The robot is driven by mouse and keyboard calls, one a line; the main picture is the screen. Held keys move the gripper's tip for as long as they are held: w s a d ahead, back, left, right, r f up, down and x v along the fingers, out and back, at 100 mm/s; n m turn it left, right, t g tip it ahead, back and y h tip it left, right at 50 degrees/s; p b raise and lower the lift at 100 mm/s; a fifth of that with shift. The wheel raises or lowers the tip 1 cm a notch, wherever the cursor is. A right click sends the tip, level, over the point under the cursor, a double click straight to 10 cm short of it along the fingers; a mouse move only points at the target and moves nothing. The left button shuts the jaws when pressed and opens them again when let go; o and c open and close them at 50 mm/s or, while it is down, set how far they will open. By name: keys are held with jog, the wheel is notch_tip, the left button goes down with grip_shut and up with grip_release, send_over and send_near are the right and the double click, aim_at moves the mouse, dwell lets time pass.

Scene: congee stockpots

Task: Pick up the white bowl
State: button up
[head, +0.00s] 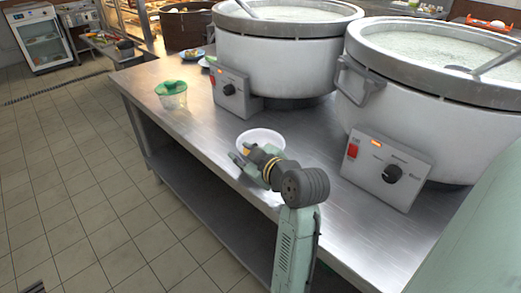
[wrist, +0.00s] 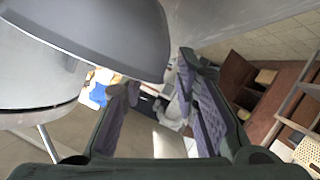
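The white bowl (head: 262,136) sits upright near the front edge of the steel table, its lower front hidden behind my gripper. My gripper (head: 238,153) is on the near side of the bowl, fingers pointing left along the table edge. In the wrist view, which is turned over, a large shaded grey curved shape (wrist: 100,35), seemingly the bowl close up, fills the upper left. My fingers (wrist: 160,85) are spread apart there with nothing clearly between them. The bowl's edge lies near the fingertips; I cannot tell whether they touch.
Two large stockpots (head: 285,62) (head: 375,98) with control boxes stand behind and right of the bowl. A green-lidded clear container (head: 172,96) stands to the left on the steel table (head: 205,135). The tiled floor at left is clear.

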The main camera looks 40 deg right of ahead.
jog(key=shift+w, duration=0.2)
jog(key=shift+c, duration=0.5)
grip_shut()
